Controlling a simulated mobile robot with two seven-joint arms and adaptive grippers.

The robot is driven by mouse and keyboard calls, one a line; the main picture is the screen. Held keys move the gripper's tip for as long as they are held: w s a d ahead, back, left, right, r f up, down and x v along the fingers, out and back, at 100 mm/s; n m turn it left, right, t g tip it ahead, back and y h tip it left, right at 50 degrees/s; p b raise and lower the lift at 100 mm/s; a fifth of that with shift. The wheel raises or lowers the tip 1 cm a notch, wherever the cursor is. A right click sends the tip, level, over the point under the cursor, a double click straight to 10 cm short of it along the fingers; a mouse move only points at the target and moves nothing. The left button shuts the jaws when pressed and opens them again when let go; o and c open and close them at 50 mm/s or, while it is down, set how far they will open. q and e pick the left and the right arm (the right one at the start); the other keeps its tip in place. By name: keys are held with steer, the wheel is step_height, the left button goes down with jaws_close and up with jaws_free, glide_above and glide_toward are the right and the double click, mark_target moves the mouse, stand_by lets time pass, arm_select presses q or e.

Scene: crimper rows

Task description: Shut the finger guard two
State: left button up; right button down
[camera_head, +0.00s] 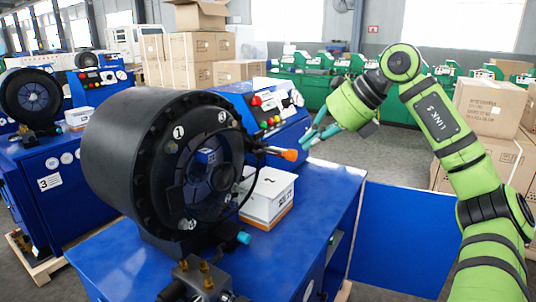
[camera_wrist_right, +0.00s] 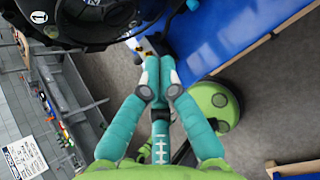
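A crimper with a big black round head (camera_head: 125,150) stands in front of me. Its face carries round number tags, including a 1 (camera_head: 178,132). A thin dark curved edge (camera_head: 252,185) shows at the right of the face; I cannot tell for sure that it is the finger guard, or how far open it is. An orange-tipped lever (camera_head: 290,155) sticks out to the right. My right gripper (camera_head: 304,143) hangs just right of this tip, apart from it. In the right wrist view its teal fingers (camera_wrist_right: 157,65) meet at the tips, with nothing visible between. My left gripper is out of view.
A white box (camera_head: 268,192) stands on the blue bench (camera_head: 315,205) beside the head. A control panel (camera_head: 270,110) is behind it. Another crimper (camera_head: 32,95) is at the far left. Cardboard boxes (camera_head: 490,108) are at the right. Open floor lies behind the bench.

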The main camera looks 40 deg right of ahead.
steer(key=w+a+f+n+h+p, duration=0.1)
steer(key=w+a+f+h+p, duration=0.1)
steer(key=w+f, duration=0.4)
steer(key=shift+w+a+t+h+p, duration=0.15)
steer(key=shift+w+t+h+p, duration=0.3)
steer(key=shift+w, duration=1.2)
steer(key=shift+n+y, duration=0.45)
steer(key=shift+n, duration=0.15)
steer(key=w+p, duration=0.4)
steer(key=shift+w+d+r+p, duration=0.15)
steer(key=shift+d+r+p, duration=0.05)
steer(key=shift+r+p, duration=0.15)
steer(key=shift+w+f, duration=0.25)
steer(key=shift+w, duration=0.1)
